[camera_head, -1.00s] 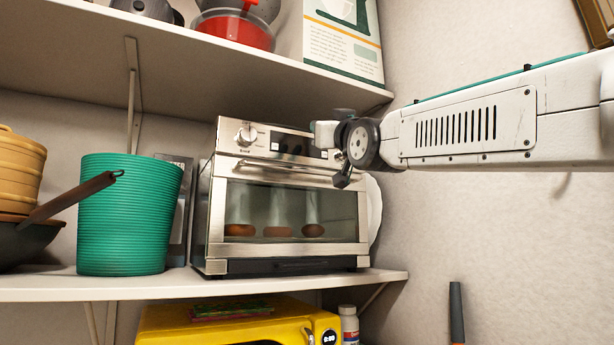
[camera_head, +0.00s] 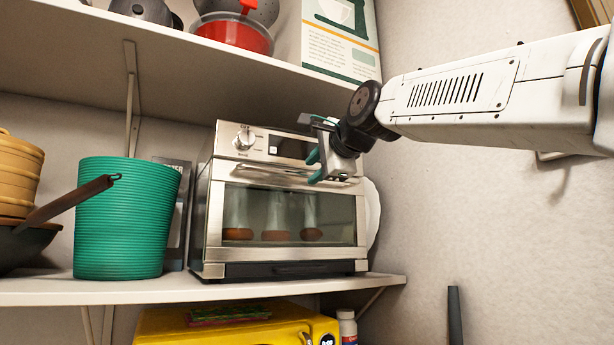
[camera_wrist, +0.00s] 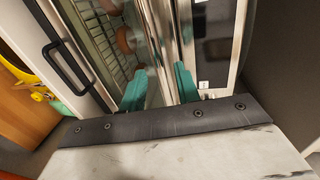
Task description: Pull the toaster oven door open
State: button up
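The toaster oven (camera_head: 283,205) is a silver box on the middle shelf, with its glass door (camera_head: 285,215) shut. Several brown round items show behind the glass. A horizontal bar handle (camera_head: 265,168) runs along the top of the door. My gripper (camera_head: 314,167) is at the right part of the handle, its two teal fingers apart, one above the other. In the wrist view my gripper (camera_wrist: 160,78) is open, with shiny metal of the door's top and handle area between the fingers. I cannot tell whether the fingers touch the handle.
A green ribbed bin (camera_head: 125,220) and a dark pan handle (camera_head: 70,200) are left of the oven. An upper shelf (camera_head: 180,60) hangs above, a yellow appliance (camera_head: 170,325) sits below, and the wall (camera_head: 450,215) is close at right.

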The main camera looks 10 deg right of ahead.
aim_at(308, 174)
jog(key=shift+x, duration=2.05)
grip_shut()
jog(key=shift+s, duration=0.1)
